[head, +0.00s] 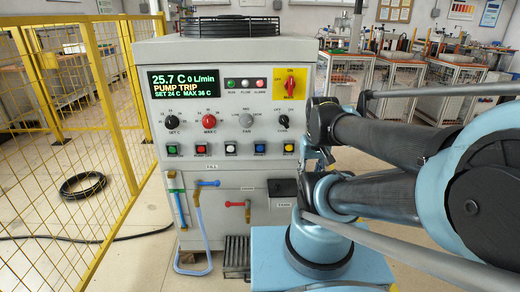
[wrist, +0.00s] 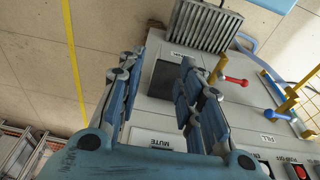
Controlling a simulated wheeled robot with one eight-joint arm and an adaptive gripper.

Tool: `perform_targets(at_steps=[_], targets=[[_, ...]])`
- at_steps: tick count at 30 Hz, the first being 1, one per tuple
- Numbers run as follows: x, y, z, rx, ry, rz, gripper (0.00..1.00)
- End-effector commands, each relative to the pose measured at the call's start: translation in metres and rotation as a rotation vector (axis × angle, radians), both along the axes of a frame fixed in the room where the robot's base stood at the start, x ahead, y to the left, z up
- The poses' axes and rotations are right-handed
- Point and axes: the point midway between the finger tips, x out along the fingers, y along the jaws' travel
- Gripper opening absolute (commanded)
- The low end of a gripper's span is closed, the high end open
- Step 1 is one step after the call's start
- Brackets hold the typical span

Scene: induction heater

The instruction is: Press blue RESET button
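The blue button (head: 260,148) is in the lower row on the grey cabinet's front in the head view, between a white button (head: 230,149) and a yellow button (head: 289,148). It looks unobstructed there. In the wrist view I cannot see it; the gripper covers that part of the panel. My gripper (wrist: 158,64) is open and empty, its two fingers apart in front of the cabinet, with a dark square panel showing between them. The MUTE label (wrist: 153,140) shows between the finger bases. In the head view my arm reaches in from the right, beside the yellow button.
The display (head: 185,82) reads PUMP TRIP. Knobs and a red-on-yellow switch (head: 290,84) sit above the buttons. A red-handled valve (head: 236,204) and a pale hose (head: 203,228) are below. A yellow fence (head: 100,110) stands left; open floor lies between.

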Motion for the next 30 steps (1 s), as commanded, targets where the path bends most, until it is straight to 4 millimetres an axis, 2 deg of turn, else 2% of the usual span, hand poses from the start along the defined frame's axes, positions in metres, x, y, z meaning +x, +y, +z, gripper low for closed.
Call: perform_targets(at_steps=[4,7,8,13,30], targets=[[-0.0001,0.0000,0.0000,0.000,0.000,0.000,0.36],[-0.0001,0.0000,0.0000,0.000,0.000,0.000,0.58],[0.0000,0.0000,0.0000,0.000,0.000,0.000,0.40],[0.0000,0.0000,0.0000,0.000,0.000,0.000,0.02],[0.0000,0.0000,0.0000,0.000,0.000,0.000,0.00]])
